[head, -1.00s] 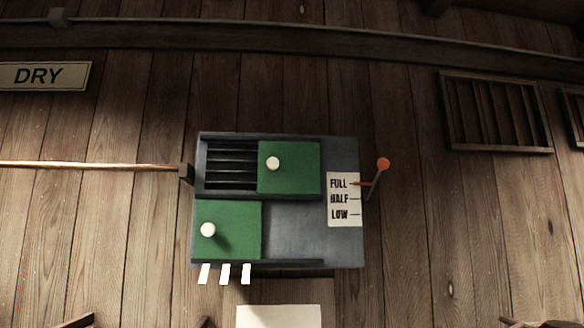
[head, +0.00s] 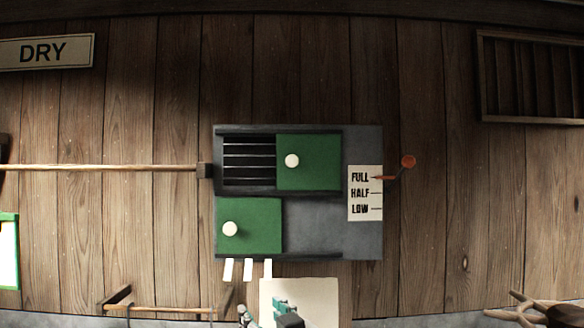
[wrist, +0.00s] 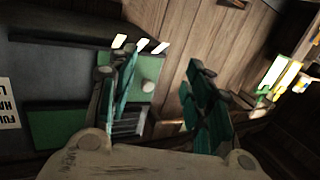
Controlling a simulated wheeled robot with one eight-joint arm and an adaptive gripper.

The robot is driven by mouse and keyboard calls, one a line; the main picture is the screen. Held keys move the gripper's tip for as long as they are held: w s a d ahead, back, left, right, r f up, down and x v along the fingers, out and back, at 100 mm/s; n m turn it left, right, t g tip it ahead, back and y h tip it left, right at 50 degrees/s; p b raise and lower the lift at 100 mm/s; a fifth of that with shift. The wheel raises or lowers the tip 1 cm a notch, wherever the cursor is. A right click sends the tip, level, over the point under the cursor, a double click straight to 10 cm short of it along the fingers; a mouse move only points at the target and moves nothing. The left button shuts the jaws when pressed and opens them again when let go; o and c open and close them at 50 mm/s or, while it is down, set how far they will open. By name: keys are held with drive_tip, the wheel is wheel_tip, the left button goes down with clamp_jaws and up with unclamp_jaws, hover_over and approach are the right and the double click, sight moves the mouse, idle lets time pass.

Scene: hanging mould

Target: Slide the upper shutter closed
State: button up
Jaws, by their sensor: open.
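The upper shutter (head: 318,168) is a green panel with a white knob (head: 292,161). It stands at the right of its track, with dark slots (head: 248,162) uncovered to its left. Part of it shows at the left of the wrist view (wrist: 55,128); its knob is not clear there. The lower shutter (head: 258,225), also green with a white knob (head: 230,229), stands at the left of its track. My gripper (head: 265,312) is open and empty, below the box at the bottom edge. In the wrist view its teal fingers (wrist: 165,82) are spread apart.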

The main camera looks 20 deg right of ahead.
drive_tip(key=w+d+r+m+t+h+p, duration=0.1)
drive_tip(key=w+r+t+h+p, duration=0.15)
drive_tip(key=r, duration=0.55)
drive_tip(key=w+d+r+m+t+h+p, duration=0.15)
drive_tip(key=r+p, duration=0.25)
drive_tip(key=r, duration=0.4)
drive_tip(key=m+h+p, duration=0.3)
drive_tip(key=h+p, duration=0.2)
approach(292, 161)
drive_tip(key=p+x, duration=0.2)
drive_tip(key=x, duration=0.7)
drive_tip(key=shift+w, duration=0.15)
clamp_jaws()
